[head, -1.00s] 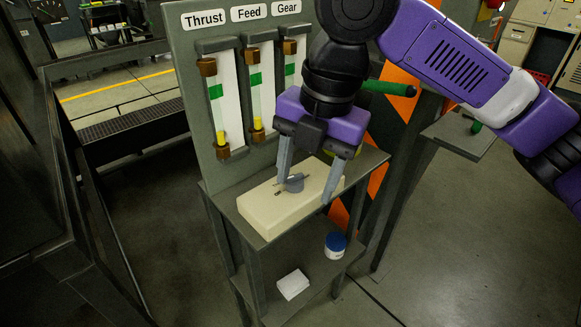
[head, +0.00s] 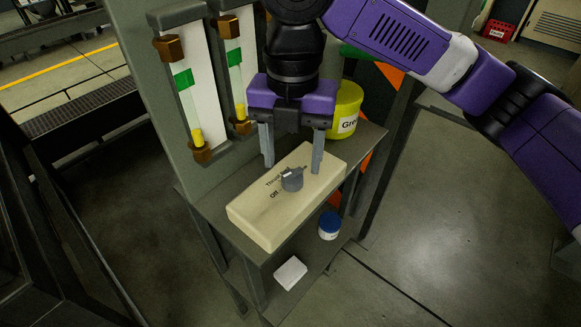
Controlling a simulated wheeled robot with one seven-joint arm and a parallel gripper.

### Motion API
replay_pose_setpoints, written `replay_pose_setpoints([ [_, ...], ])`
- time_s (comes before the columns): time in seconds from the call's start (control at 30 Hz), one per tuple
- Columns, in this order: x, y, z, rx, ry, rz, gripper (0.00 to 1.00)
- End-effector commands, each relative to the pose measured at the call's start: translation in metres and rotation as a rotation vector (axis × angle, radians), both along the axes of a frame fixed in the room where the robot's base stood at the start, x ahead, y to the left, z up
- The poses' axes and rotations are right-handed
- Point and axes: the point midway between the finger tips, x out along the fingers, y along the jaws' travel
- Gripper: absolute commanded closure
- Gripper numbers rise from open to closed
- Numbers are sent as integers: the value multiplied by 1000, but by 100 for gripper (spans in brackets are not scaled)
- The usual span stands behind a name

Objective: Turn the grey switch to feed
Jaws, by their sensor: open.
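The grey switch (head: 291,180) is a round knob with a raised pointer. It stands on top of a cream box (head: 262,217) on the upper shelf. The words "Off" and "Thrust" show beside the knob on its left; other labels are hidden or too small to read. My gripper (head: 293,168) is open and points down. Its two grey fingers are apart, one to the left and one to the right of the knob, seemingly above and behind it. I see no contact with the knob.
A yellow tub (head: 345,108) with a partly visible label stands behind the box at right. Two sight gauges (head: 184,80) are on the panel (head: 165,110) at left. A blue-lidded jar (head: 329,225) and white block (head: 290,273) lie on the lower shelf. Floor at right is clear.

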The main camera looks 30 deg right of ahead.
Motion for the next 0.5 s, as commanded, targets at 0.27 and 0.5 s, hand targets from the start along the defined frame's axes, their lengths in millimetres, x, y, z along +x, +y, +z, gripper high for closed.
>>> replay_pose_setpoints([
  [0.27,0,0,-32,1,0,0,43],
  [0.5,0,0,-36,1,-1,0,43],
])
